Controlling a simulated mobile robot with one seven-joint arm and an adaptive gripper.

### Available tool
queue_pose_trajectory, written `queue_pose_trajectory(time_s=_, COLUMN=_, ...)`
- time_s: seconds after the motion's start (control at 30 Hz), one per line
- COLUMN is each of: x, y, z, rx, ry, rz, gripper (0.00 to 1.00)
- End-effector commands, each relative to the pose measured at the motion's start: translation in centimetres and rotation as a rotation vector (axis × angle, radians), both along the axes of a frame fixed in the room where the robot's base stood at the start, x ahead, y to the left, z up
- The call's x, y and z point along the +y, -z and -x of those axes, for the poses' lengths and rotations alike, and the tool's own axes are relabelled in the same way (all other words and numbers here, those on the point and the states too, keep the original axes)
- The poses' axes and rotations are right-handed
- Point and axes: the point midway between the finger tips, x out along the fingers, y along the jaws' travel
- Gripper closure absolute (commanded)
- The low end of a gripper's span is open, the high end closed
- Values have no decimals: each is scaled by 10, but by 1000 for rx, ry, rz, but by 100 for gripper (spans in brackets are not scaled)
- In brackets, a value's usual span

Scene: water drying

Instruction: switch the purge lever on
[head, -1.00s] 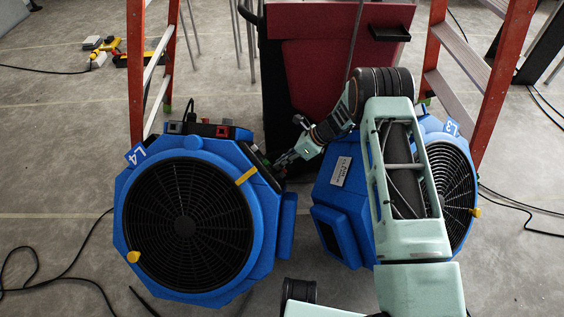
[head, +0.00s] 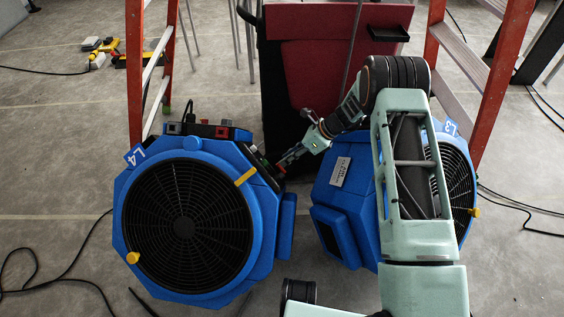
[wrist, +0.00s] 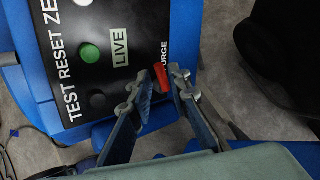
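The red purge lever (wrist: 160,80) sits at the edge of a black control panel (wrist: 75,40), beside a partly hidden label ending in "URGE". The panel is on the side of the left blue fan unit (head: 262,240), marked L4. My gripper (wrist: 161,85) is open in the wrist view, with one finger on each side of the red lever. I cannot tell whether either finger touches it. In the head view my gripper (head: 283,164) is at the right side of the L4 unit, and the lever itself is too small to make out surely.
The panel also carries a green button (wrist: 90,53), a dark knob and a LIVE label. A second blue fan unit (head: 325,195), marked L3, stands close on the right, partly behind my arm. A dark red machine (head: 325,60) and orange ladders stand behind. Cables lie on the floor.

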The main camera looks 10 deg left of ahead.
Motion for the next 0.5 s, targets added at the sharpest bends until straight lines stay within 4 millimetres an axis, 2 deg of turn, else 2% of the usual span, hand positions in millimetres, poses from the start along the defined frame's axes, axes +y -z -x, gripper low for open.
queue_pose_trajectory(time_s=0.1, x=-18, y=-23, z=-3, rx=-3, ry=3, rz=0, gripper=83)
queue_pose_trajectory(time_s=0.3, x=-40, y=-50, z=-5, rx=-2, ry=3, rz=1, gripper=83)
queue_pose_trajectory(time_s=0.5, x=-50, y=-62, z=-6, rx=1, ry=1, rz=1, gripper=83)
